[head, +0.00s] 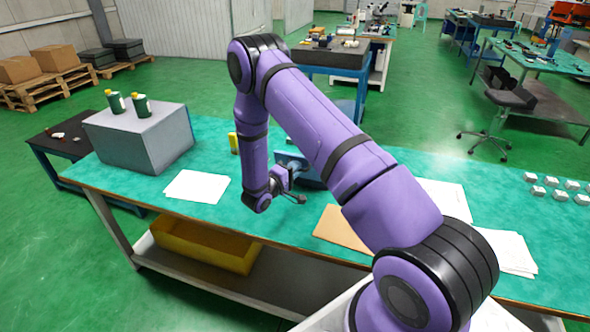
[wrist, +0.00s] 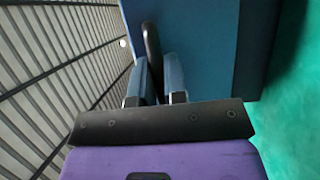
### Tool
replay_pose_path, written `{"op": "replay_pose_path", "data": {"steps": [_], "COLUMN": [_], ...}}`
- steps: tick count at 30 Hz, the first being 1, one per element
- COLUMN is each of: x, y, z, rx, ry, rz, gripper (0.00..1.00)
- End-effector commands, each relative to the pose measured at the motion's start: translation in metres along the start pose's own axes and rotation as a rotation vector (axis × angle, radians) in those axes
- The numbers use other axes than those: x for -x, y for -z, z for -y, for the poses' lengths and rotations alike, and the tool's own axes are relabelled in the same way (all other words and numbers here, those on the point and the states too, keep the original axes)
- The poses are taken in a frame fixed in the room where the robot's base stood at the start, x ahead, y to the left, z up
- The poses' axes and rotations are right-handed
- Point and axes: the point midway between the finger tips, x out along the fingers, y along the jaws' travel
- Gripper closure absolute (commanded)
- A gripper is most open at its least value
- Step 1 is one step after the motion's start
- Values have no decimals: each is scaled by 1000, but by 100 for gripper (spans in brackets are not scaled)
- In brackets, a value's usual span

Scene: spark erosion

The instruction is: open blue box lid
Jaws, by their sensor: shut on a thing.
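The blue box (head: 314,178) stands on the green tabletop behind my arm, and my arm hides much of it. In the wrist view a blue face of the box (wrist: 198,45) fills the upper middle. A black curved handle (wrist: 151,42) stands out at the left edge of that face. My gripper (wrist: 157,78) has its two fingers on either side of the handle and is shut on it. In the head view my gripper (head: 285,180) is at the left side of the box. The head view does not clearly show the lid.
A grey box (head: 140,137) with two green bottles stands on the left of the table (head: 250,225). White paper (head: 197,187) and a brown sheet (head: 340,230) lie flat nearby. A yellow object (head: 234,143) stands behind my arm. Small white parts (head: 560,187) sit at the right.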

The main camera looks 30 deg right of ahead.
Motion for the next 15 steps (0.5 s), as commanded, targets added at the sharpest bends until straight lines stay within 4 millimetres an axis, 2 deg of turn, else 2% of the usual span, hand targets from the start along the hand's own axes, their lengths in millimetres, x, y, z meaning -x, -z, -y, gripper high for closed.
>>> {"op": "replay_pose_path", "data": {"steps": [8, 15], "x": [-9, -18], "y": [5, 8], "z": [-8, -12], "rx": [36, 41], "ry": [91, 99], "rz": [-1, -1], "gripper": [100, 100]}}
